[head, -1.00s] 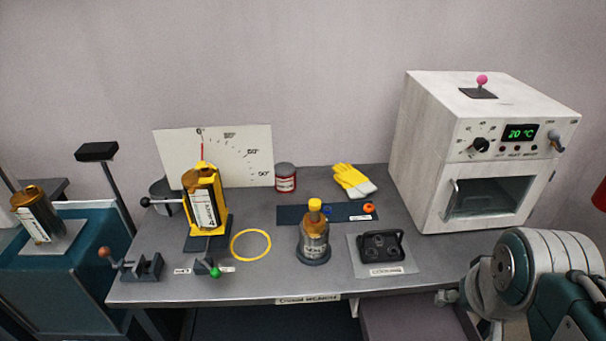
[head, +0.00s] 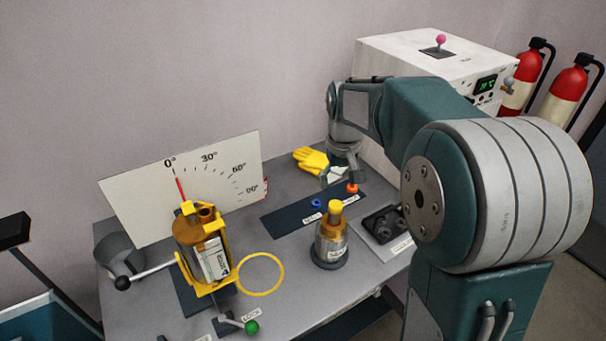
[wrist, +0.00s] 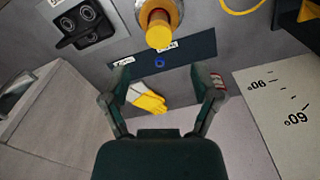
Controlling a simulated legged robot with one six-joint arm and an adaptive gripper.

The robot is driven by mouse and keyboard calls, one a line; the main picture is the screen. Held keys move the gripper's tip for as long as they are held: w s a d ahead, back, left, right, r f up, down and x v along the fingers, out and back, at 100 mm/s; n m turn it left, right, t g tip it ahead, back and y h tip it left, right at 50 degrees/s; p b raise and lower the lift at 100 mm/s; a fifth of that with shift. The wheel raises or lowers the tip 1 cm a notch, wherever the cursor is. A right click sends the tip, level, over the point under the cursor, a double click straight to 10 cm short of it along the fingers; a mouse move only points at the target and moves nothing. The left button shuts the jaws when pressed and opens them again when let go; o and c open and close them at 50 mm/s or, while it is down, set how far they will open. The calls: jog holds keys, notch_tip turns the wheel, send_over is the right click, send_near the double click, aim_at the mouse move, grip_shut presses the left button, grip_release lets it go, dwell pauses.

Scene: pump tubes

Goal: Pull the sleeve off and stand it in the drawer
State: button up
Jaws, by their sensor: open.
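A metal and amber tube (head: 331,240) stands upright in a dark round base on the bench, with a yellow cap-like piece (head: 335,208) on its top. I cannot tell for sure which part is the sleeve. The tube's yellow top (wrist: 158,32) also shows at the top of the wrist view. A second amber tube (head: 203,240) sits in a yellow tilting holder at the left. My gripper (wrist: 160,78) is open and empty, above the back of the bench, beyond the standing tube and over the glove area. No open drawer can be made out now.
A dark strip (head: 285,220) carries a blue ring (head: 316,203) and an orange piece (head: 352,188). Yellow gloves (head: 311,160), a black socket block (head: 383,222), a yellow hoop (head: 261,273), a dial board (head: 150,195) and a white oven (head: 390,55) stand around.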

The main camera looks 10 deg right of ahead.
aim_at(336, 205)
jog(key=shift+w+d+f, duration=0.15)
jog(key=shift+d+f, duration=0.2)
jog(key=shift+f, duration=0.1)
jog(key=shift+d+f, duration=0.2)
jog(key=shift+f, duration=0.45)
jog(key=shift+d+f, duration=0.2)
jog(key=shift+f, duration=0.4)
jog(key=f, duration=0.2)
jog(key=a+f, duration=0.1)
jog(key=f, duration=0.1)
jog(key=a+f, duration=0.1)
jog(key=f, duration=0.1)
jog(key=shift+a+f, duration=0.15)
jog(key=shift+f, duration=0.1)
jog(key=shift+d+f, duration=0.2)
jog(key=shift+f, duration=0.1)
jog(key=shift+d+f, duration=0.25)
jog(key=shift+d, duration=0.3)
jog(key=shift+a, duration=0.45)
grip_shut()
jog(key=c, duration=0.8)
grip_release()
grip_shut()
jog(key=shift+d, duration=0.2)
